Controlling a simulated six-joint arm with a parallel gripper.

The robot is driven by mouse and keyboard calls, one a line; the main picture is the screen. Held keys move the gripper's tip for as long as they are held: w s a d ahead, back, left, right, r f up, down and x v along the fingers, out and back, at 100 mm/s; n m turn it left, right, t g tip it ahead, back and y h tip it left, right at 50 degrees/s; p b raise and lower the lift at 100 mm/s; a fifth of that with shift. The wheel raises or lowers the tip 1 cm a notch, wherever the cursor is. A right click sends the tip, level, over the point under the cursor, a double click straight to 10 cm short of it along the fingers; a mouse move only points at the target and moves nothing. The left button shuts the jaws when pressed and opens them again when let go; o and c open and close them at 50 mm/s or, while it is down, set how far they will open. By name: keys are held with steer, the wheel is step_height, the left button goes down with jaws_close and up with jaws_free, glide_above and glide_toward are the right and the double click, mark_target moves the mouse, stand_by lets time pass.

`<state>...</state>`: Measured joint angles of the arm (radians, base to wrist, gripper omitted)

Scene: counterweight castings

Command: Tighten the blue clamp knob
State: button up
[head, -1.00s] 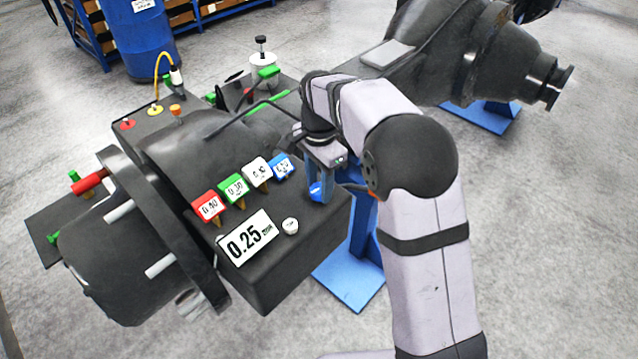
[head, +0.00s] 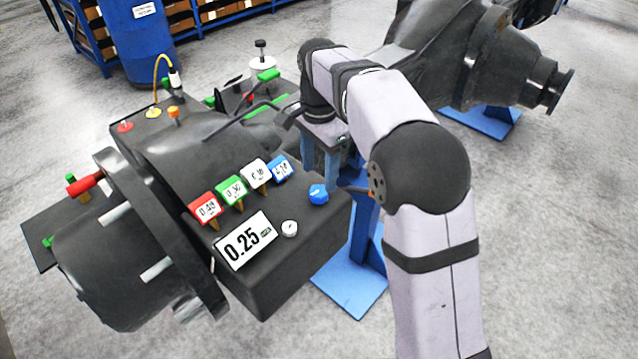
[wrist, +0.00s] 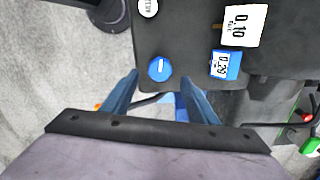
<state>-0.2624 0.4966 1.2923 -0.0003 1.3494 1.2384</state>
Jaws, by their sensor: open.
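The blue clamp knob (head: 318,194) stands on the top of the dark casting block, near its right end. It is round, with a white mark on top that shows in the wrist view (wrist: 160,68). My gripper (head: 324,182) points down just behind the knob in the head view, with its blue fingers partly hidden by each other. In the wrist view my gripper (wrist: 158,80) is open, its two fingers apart, and the knob shows beyond the gap between the tips. Nothing is between the fingers.
Red, green, white and blue number tags (head: 281,169) stand in a row left of the knob. A 0.25 sign (head: 246,240) and a white round button (head: 289,229) are in front. Blue stands and another casting (head: 440,60) are at the right.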

steer(key=shift+r, duration=1.1)
steer(key=s+d+f+n+b, duration=0.2)
steer(key=s+d+f+n, duration=0.3)
steer(key=s+f, duration=0.5)
steer(key=s+d+f+n+b, duration=0.3)
steer(key=s+d+f+n, duration=0.3)
steer(key=s+f, duration=0.4)
steer(key=s+d, duration=0.1)
steer(key=s, duration=0.3)
steer(key=shift+d, duration=0.2)
steer(key=shift+c, duration=0.4)
